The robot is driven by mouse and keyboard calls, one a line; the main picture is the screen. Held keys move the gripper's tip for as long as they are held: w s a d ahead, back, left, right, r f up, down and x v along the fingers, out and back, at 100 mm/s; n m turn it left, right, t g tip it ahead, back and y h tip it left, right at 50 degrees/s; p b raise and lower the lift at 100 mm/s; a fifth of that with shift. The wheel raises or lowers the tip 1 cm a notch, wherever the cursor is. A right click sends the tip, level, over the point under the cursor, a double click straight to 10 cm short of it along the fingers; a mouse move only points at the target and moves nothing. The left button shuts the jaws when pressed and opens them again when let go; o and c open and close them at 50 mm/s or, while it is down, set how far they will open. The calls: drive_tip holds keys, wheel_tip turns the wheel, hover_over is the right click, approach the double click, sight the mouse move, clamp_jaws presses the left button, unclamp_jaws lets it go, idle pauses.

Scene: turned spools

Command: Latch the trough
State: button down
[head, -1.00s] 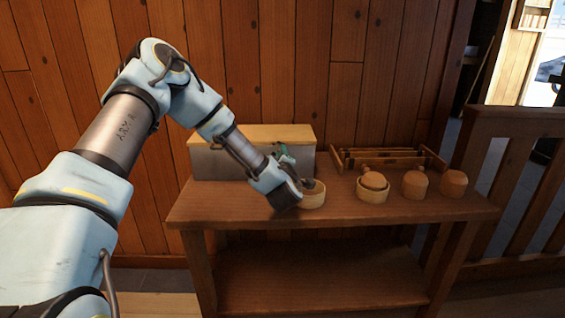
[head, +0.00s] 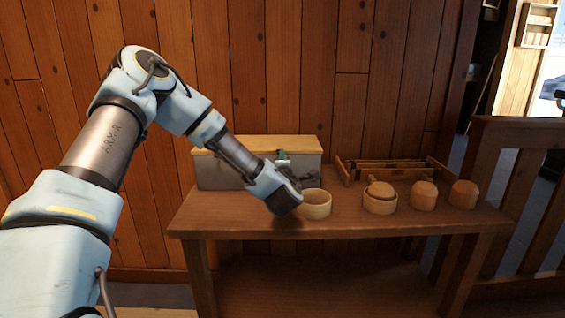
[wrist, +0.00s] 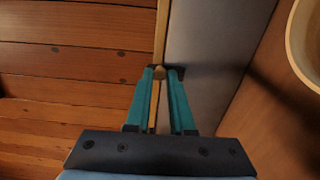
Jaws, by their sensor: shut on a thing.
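The trough (head: 225,174) is a grey box with a pale wooden lid (head: 240,144), which lies closed on top at the back left of the bench. My gripper (head: 283,154) reaches up to the trough's front near the right end of the lid. The rest of any latch is hidden or too small to make out.
A pale open bowl (head: 315,205) stands close beside my gripper. Right of it are a bowl with a rounded piece in it (head: 380,203) and two rounded wooden pieces (head: 424,195) (head: 463,194). A wooden rack (head: 400,166) lies behind. The bench's front left (head: 225,222) is clear.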

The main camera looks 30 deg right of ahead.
drive_tip(key=c, duration=0.8)
unclamp_jaws()
drive_tip(key=shift+o, duration=0.2)
drive_tip(key=b+v, duration=0.1)
drive_tip(key=v, duration=0.9)
drive_tip(key=shift+s+a, duration=0.2)
drive_tip(key=shift+s, duration=0.15)
